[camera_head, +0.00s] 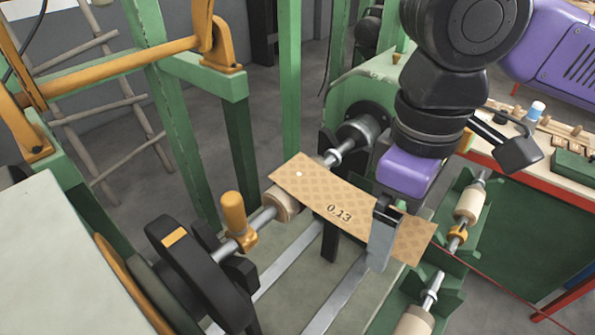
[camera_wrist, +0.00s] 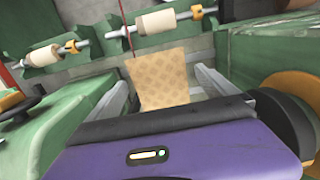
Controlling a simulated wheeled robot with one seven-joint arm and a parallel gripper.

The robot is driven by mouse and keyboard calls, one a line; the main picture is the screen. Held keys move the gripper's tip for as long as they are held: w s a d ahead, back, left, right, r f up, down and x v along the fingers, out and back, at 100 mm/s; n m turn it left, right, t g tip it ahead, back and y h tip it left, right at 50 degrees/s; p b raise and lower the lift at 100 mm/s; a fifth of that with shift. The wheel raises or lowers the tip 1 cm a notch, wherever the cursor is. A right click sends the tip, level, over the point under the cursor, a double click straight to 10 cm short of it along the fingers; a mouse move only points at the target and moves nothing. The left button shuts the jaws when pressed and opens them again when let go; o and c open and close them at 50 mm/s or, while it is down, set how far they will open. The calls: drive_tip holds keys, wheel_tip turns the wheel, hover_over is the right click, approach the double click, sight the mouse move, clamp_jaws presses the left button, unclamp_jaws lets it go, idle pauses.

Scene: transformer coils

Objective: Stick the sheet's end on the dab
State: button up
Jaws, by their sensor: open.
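The sheet (camera_head: 315,197) is tan with a diamond pattern and the mark "0,13". It lies slanted across the winding shaft, its left end over the tan core (camera_head: 284,206). A small white dab (camera_head: 299,174) shows near that end; I cannot tell whether the end is stuck. My gripper (camera_head: 384,240) is open at the sheet's right part, with a grey finger in front of it and the other finger hidden. In the wrist view, part of the sheet (camera_wrist: 160,80) shows ahead of the purple gripper body.
A black handwheel (camera_head: 190,265) and an orange handle (camera_head: 235,215) stand left of the core. Spare rolls (camera_head: 468,205) sit in green holders at right. A green post (camera_head: 291,80) rises behind the shaft. A workbench (camera_head: 550,150) stands at far right.

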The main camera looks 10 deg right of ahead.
wheel_tip(320, 180, up, 8)
drive_tip(key=shift+w+a, duration=0.15)
drive_tip(key=shift+w, duration=0.05)
drive_tip(key=shift+f, duration=0.15)
idle(0.4)
